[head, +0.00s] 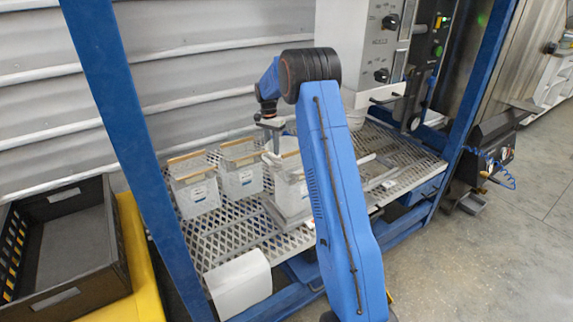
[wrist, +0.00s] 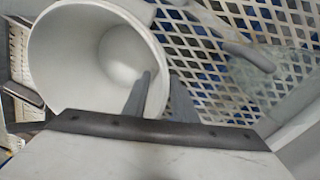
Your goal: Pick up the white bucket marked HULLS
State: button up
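In the wrist view a round white bucket (wrist: 62,62) stands with its open mouth toward the camera. It looks empty, and no HULLS lettering is readable. My gripper (wrist: 160,74) has its two grey fingers apart at the bucket's right rim. One finger overlaps the bucket's mouth and the other is just outside the wall; I cannot tell whether either touches it. In the head view my gripper (head: 272,150) reaches down over the mesh shelf, by the rightmost bin, and my blue arm hides part of that area.
Pale bins with tan top edges (head: 195,192) (head: 240,175) stand on the mesh shelf (head: 240,235). A third bin (head: 291,188) is partly behind my arm.

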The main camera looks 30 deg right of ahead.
aim_at(273, 153)
jog(key=shift+f, duration=1.55)
grip_shut()
jog(key=shift+r, duration=0.1)
